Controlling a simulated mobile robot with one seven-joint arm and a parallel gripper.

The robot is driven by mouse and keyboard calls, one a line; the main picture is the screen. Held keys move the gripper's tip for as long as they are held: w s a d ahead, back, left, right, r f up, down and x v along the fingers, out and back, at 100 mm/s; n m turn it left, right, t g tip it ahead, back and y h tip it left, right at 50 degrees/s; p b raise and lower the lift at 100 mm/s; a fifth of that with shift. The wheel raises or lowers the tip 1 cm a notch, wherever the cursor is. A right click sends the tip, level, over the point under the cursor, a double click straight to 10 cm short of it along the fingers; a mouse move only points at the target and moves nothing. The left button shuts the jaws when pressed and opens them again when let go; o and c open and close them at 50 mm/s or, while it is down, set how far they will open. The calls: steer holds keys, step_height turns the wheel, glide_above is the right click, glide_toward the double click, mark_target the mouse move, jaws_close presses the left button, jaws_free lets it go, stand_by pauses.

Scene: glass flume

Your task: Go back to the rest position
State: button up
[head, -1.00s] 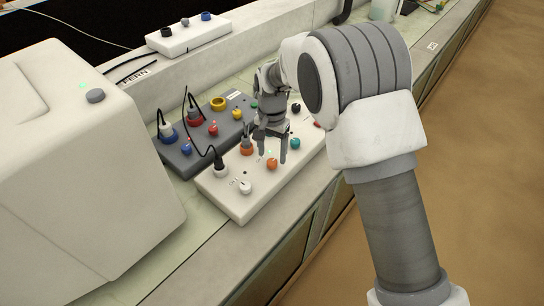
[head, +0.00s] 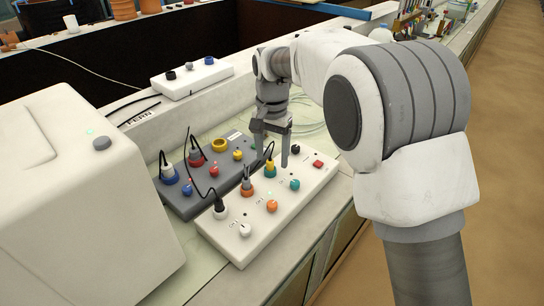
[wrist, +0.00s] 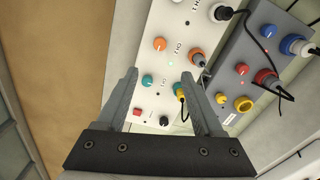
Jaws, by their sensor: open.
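My gripper (head: 271,160) is open and empty, pointing down above the far half of a white control box (head: 238,253). In the wrist view its two fingers (wrist: 159,75) stand wide apart with the box beneath. A yellow plug (head: 269,167) with a black cable sits at a teal socket on the box, below the fingers; it also shows in the wrist view (wrist: 180,92). The gripper appears apart from it. An orange socket (head: 247,190) holds a grey plug, and a white one (head: 220,211) holds a black plug.
A grey box (head: 187,205) with blue, red and yellow sockets stands behind the white box. A large white housing (head: 70,220) fills the left. A small white box (head: 192,78) sits on the back ledge. Brown floor (head: 490,160) lies open at right.

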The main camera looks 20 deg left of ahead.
steer(key=s+d+r+t+y, duration=0.1)
steer(key=s+d+r, duration=0.1)
steer(key=d+r, duration=0.65)
steer(key=s+d+r+t, duration=0.1)
steer(key=d+r, duration=0.4)
steer(key=d, duration=0.7)
steer(key=s+d+t+h+p, duration=0.1)
steer(key=s+d+t+p, duration=0.1)
steer(key=s+d, duration=1.5)
steer(key=shift+n+t, duration=0.3)
steer(key=shift+t, duration=0.5)
